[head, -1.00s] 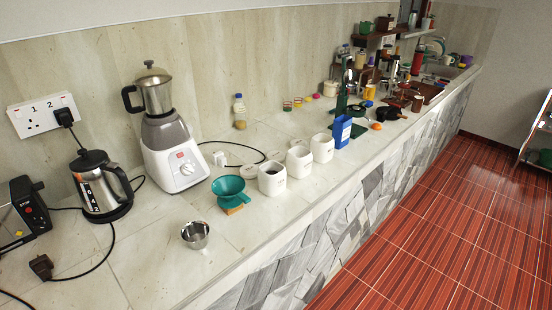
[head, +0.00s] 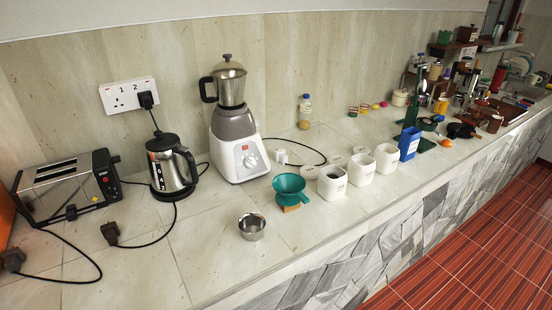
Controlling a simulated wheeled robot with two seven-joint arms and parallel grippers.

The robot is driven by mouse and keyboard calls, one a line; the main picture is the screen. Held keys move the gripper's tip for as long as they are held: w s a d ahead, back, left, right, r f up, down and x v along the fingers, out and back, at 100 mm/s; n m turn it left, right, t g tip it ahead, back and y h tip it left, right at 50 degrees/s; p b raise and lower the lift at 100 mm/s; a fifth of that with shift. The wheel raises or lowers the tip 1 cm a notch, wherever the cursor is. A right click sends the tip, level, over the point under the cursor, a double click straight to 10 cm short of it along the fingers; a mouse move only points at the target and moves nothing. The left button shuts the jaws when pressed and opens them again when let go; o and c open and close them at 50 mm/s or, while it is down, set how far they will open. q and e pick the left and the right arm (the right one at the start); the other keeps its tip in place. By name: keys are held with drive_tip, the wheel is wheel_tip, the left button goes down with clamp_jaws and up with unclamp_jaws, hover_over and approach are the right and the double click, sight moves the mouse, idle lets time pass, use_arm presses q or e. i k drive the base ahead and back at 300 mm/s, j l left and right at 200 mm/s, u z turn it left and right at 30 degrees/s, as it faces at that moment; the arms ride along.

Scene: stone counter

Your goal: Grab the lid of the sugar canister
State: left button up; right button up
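Three white canisters stand open in a row on the stone counter: a near one (head: 332,184) with dark contents, a middle one (head: 361,170) and a far one (head: 386,159). Their labels are too small to read, so I cannot tell which is the sugar canister. Flat, round whitish lids lie on the counter just behind them: a near lid (head: 311,173), a middle lid (head: 337,160) and a far lid (head: 361,150). Neither of my grippers is in view.
A teal dripper (head: 289,188) and a steel cup (head: 251,227) stand left of the canisters. A mixer (head: 236,140), kettle (head: 171,170) and toaster (head: 70,185) stand farther left with cables. A blue carton (head: 408,144) stands right of the canisters. The front counter strip is clear.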

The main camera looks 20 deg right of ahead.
sight(340, 161)
drive_tip(key=l+u, duration=0.85)
drive_tip(key=k+l+u, duration=0.1)
drive_tip(key=l+u, duration=0.3)
drive_tip(key=k+l+u, duration=0.2)
drive_tip(key=l+u, duration=0.2)
drive_tip(key=l, duration=0.15)
